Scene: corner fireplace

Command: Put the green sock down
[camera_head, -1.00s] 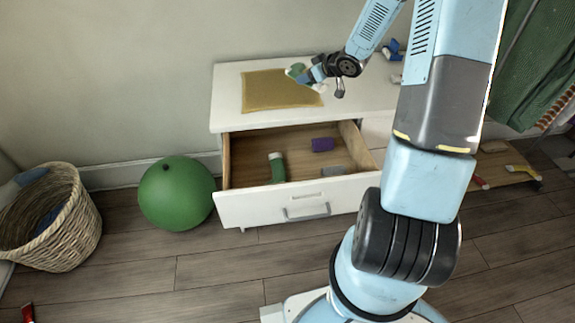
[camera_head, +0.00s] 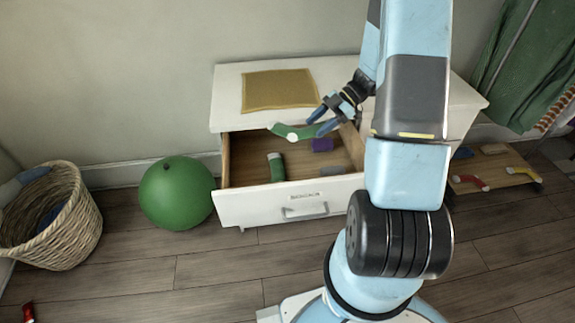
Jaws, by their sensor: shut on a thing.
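My gripper (camera_head: 316,123) is shut on a green sock (camera_head: 291,132) with a white patch. It holds the sock above the open drawer (camera_head: 232,205), near the drawer's back edge under the dresser top. Inside the drawer another green sock (camera_head: 277,170) with a white end lies at the left. A purple item (camera_head: 322,145) lies behind it to the right, and a grey item (camera_head: 332,170) lies near the drawer front. The drawer's right part is partly hidden by my arm.
A yellow-brown mat (camera_head: 279,90) lies bare on the white dresser top (camera_head: 228,95). A green ball (camera_head: 176,192) and a wicker basket (camera_head: 62,225) stand on the floor at the left. A low wooden board (camera_head: 490,168) with several small items lies at the right.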

